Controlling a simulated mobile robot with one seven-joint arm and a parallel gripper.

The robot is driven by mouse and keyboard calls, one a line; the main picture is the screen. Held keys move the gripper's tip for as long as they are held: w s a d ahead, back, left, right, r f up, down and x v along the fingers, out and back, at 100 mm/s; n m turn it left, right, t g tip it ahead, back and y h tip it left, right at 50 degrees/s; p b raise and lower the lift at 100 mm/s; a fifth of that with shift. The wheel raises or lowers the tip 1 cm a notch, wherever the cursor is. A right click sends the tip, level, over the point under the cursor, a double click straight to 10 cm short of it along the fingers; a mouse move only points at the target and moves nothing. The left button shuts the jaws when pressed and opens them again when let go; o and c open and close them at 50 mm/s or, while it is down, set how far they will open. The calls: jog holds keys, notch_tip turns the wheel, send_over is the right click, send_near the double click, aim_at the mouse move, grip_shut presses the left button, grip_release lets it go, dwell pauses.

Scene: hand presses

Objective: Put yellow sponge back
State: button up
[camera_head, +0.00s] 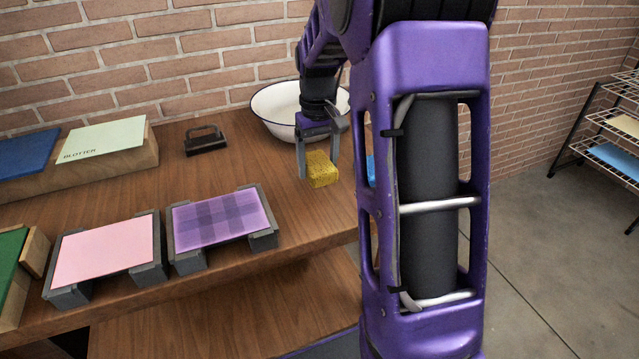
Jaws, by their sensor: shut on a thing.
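The yellow sponge (321,170) is a small porous block over the right part of the wooden table, in front of the white bowl. My gripper (318,165) points down and is shut on the yellow sponge, with one finger showing at its left and the other at its right. I cannot tell whether the sponge touches the tabletop or hangs a little above it. My purple arm hides the table's right end and most of a blue thing (371,168) to the right of the sponge.
A white bowl (277,108) with a dark rim stands behind my gripper. A dark handled block (205,141) lies left of it. Pink (105,252) and purple plaid (222,217) sheets rest on grey supports in front. A blotter pad (103,139) is at back left. A wire rack (610,130) stands far right.

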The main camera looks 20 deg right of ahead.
aim_at(318, 192)
notch_tip(318, 192, down, 5)
jog(key=shift+r+b, duration=0.1)
jog(key=shift+b, duration=0.25)
jog(key=shift+f, duration=0.3)
jog(key=o, duration=1.1)
jog(key=shift+r, duration=0.1)
notch_tip(318, 192, up, 12)
jog(key=shift+r+p, duration=0.15)
jog(key=shift+p, duration=0.9)
